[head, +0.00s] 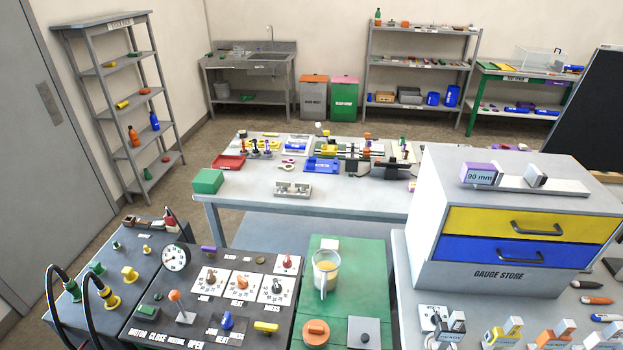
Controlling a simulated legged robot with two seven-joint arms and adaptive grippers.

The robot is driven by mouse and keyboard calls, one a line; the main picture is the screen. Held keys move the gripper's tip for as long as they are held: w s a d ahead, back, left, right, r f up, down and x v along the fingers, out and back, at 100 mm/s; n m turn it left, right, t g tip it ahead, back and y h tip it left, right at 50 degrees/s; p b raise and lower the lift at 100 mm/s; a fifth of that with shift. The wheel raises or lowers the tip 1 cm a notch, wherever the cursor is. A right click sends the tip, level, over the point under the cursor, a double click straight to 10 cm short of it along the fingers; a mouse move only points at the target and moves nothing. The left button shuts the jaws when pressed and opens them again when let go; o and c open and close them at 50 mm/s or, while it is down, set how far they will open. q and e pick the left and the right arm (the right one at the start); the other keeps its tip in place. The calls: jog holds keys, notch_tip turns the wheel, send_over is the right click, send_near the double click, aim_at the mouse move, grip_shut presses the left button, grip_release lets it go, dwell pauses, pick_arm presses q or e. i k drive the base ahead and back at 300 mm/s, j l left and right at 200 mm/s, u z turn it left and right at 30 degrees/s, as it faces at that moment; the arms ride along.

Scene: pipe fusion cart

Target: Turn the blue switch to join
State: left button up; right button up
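The blue switch (227,321) is a small blue knob on the dark control panel (258,262) at the bottom of the head view. Neither of my grippers shows in the view.
A round gauge (175,257) stands at the panel's back left. Black cables (54,290) arch at the far left. A green board (341,290) with a jug (326,270) adjoins the panel's right. The gauge store (512,225) stands further right. A workbench (230,200) is behind.

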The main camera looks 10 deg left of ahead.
aim_at(227, 323)
jog(key=u, duration=1.65)
